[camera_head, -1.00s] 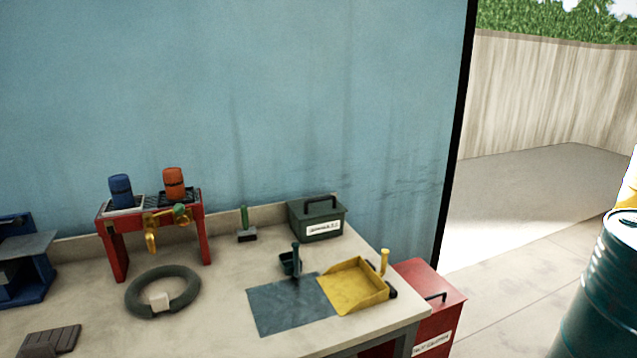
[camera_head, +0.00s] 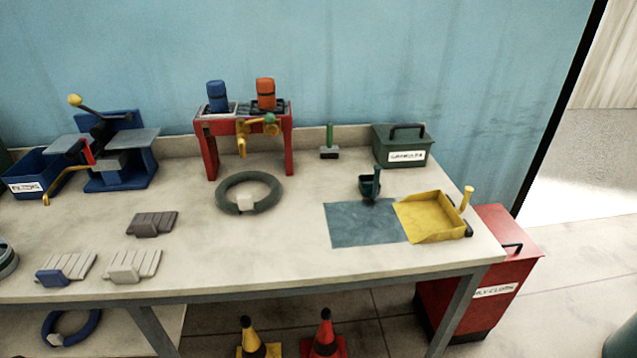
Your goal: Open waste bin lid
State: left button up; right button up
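A red waste bin (camera_head: 490,262) stands on the floor at the right end of the workbench, partly hidden behind the bench leg. Its flat red lid (camera_head: 503,232) is closed and has a dark handle (camera_head: 513,248) on it. A white label (camera_head: 495,290) is on its front; I cannot read all of it. Neither of my grippers shows in the head view.
The workbench (camera_head: 280,262) holds a dark green lidded box (camera_head: 403,150), a yellow dustpan (camera_head: 430,216), a blue-grey mat (camera_head: 352,235), a red stand (camera_head: 207,150) and a grey ring (camera_head: 222,200). Yellow (camera_head: 250,338) and red (camera_head: 325,336) cones stand below.

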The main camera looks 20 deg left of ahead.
aim_at(518, 246)
jog(key=i+l+z, duration=0.4)
jog(key=i+l, duration=0.35)
jog(key=l, duration=0.15)
